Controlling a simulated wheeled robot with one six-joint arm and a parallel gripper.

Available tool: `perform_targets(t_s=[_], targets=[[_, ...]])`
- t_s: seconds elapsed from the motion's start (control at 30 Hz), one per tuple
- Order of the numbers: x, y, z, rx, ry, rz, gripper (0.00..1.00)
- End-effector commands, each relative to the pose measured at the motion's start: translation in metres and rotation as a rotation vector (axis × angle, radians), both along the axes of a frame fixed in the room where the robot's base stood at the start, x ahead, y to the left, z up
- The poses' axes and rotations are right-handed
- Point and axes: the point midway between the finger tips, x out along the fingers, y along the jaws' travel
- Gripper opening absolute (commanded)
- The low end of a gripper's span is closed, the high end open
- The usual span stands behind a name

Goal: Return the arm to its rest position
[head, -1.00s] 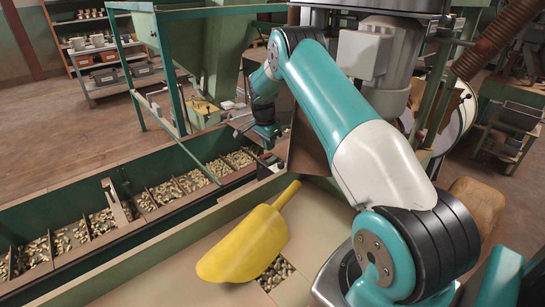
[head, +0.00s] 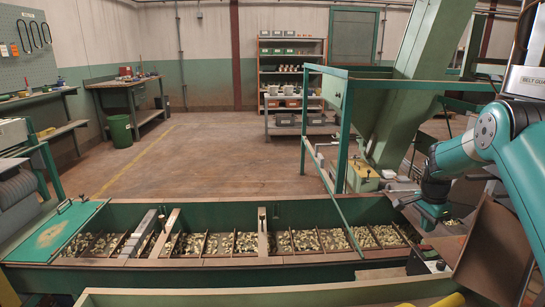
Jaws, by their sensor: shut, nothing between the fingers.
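My arm reaches in from the right edge of the head view, teal with dark joints. My gripper (head: 431,214) hangs at its end, pointing down near the right end of the green trough (head: 200,275). It is shut and holds nothing that I can see. Its fingertips are small and partly lost against the dark parts around them.
The trough has several compartments of nuts. A brown metal plate (head: 494,250) stands below my arm at right. A green frame (head: 347,125) and hopper chute (head: 408,90) rise behind the trough. A yellow piece (head: 448,301) shows at the bottom edge. Open floor (head: 220,155) lies beyond.

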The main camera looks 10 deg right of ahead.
Motion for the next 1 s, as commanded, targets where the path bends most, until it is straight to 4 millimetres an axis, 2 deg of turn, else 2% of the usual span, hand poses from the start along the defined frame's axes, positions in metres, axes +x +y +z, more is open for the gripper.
perform_targets(t_s=[0.03,0.13,0.27,0.3,0.37,0.4,0.5,0.6,0.7,0.9,0.97,1.0], targets=[[0.002,0.024,0.022,0.011,-0.011,0.088,0.0],[-0.006,0.084,0.066,0.047,-0.026,0.333,0.0],[-0.041,0.168,0.12,0.099,-0.049,0.69,0.0],[-0.056,0.193,0.135,0.114,-0.058,0.8,0.0],[-0.084,0.228,0.155,0.135,-0.073,0.967,0.0],[-0.104,0.25,0.167,0.148,-0.085,1.078,0.0],[-0.16,0.297,0.189,0.181,-0.116,1.342,0.0],[-0.213,0.329,0.202,0.208,-0.146,1.565,0.0],[-0.26,0.35,0.208,0.231,-0.174,1.75,0.0],[-0.345,0.375,0.21,0.269,-0.233,2.064,0.0],[-0.369,0.379,0.209,0.28,-0.253,2.152,0.0],[-0.362,0.378,0.23,0.278,-0.248,2.134,0.0]])
